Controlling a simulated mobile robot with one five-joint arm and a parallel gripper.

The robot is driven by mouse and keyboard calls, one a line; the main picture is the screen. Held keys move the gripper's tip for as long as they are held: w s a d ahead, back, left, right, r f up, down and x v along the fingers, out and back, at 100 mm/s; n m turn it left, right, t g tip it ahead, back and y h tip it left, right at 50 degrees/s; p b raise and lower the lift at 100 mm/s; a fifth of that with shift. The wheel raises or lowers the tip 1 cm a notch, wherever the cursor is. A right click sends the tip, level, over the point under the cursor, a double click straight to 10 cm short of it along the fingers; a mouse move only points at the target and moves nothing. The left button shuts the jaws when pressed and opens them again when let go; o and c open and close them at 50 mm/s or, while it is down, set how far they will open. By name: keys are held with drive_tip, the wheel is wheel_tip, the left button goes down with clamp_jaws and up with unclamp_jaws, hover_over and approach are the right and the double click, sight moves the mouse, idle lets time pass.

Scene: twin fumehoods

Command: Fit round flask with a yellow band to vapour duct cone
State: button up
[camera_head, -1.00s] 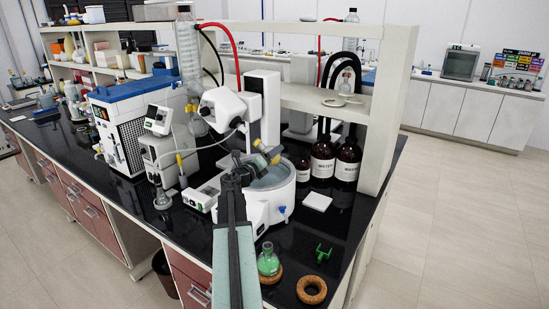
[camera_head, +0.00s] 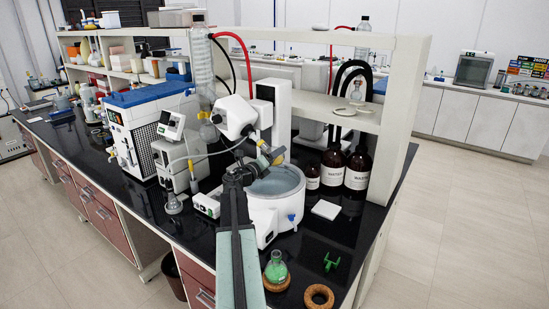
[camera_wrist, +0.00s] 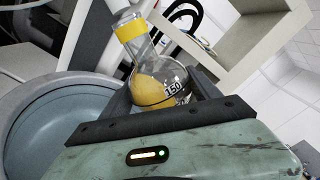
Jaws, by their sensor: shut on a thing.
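The round flask with a yellow band (camera_wrist: 160,80) is held between the dark fingers of my gripper (camera_wrist: 162,95). It is clear glass with yellow contents and dark markings. Its neck, with the yellow band, tilts up and left in the wrist view. In the head view the flask (camera_head: 272,156) shows small beside the white evaporator head (camera_head: 236,116), above the water bath. My gripper (camera_head: 258,166) is shut on it. The vapour duct cone seems to be near the flask's mouth, but it is too small and partly hidden. I cannot tell whether they touch.
The round heating bath (camera_head: 277,186) lies below the flask; its grey basin (camera_wrist: 50,130) fills the wrist view's left. A shelf post (camera_head: 400,120) stands to the right. A green-filled flask (camera_head: 276,268) and a cork ring (camera_head: 319,296) sit at the bench's front.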

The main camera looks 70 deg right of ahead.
sight(268, 150)
drive_tip(key=shift+w+d+r+p, duration=0.2)
drive_tip(key=shift+w+r+p, duration=0.3)
drive_tip(key=shift+w, duration=0.25)
drive_tip(key=shift+w+d+r+p, duration=0.2)
drive_tip(key=shift+w+r+p, duration=0.25)
drive_tip(key=shift+w, duration=0.3)
idle(3.4)
drive_tip(key=o, duration=1.7)
drive_tip(key=shift+w, duration=0.1)
drive_tip(key=v, duration=0.7)
drive_tip(key=shift+a, duration=0.4)
